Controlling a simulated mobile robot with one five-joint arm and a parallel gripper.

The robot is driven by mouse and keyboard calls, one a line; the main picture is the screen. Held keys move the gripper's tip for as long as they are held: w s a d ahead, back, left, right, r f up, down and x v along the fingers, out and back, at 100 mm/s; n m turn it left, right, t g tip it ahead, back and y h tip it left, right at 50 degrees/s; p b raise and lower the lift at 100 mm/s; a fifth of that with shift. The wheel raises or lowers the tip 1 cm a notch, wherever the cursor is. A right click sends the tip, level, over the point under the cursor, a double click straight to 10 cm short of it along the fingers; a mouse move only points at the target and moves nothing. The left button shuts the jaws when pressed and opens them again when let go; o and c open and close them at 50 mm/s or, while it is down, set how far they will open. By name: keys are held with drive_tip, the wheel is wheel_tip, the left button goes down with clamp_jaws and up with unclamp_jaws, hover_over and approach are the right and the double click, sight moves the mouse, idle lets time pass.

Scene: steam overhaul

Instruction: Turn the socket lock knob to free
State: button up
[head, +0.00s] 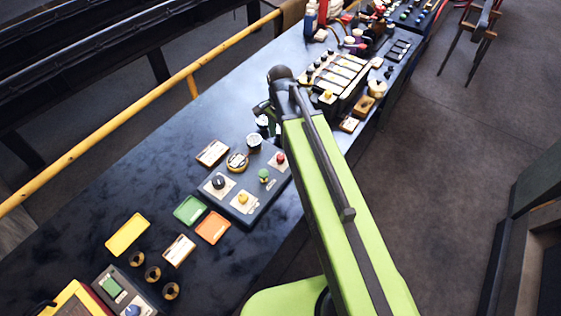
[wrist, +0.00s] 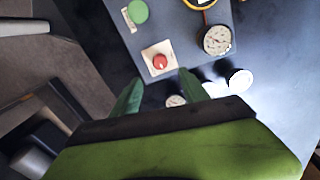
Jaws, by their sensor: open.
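A dark control panel (head: 248,208) on the bench carries a black knob (head: 218,182), a yellow knob (head: 243,198), a green knob (head: 264,175) and a red knob (head: 280,158), most on pale plates. The labels are too small to read, so I cannot tell which is the socket lock knob. My gripper (head: 268,115) is over the bench beyond the panel's far end. In the wrist view my gripper (wrist: 160,76) is open and empty. The red knob (wrist: 160,62) shows between and just beyond its fingertips, with the green one (wrist: 138,12) farther off. No contact is visible.
Round gauges (head: 254,141) stand beside the panel's far end; one shows close to my gripper in the wrist view (wrist: 216,40). A block of pale bars (head: 340,78) stands farther along. A yellow rail (head: 130,110) runs behind.

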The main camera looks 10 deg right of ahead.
sight(280, 156)
wheel_tip(280, 156, down, 11)
drive_tip(key=b, duration=0.9)
drive_tip(key=shift+r, duration=0.3)
clamp_jaws()
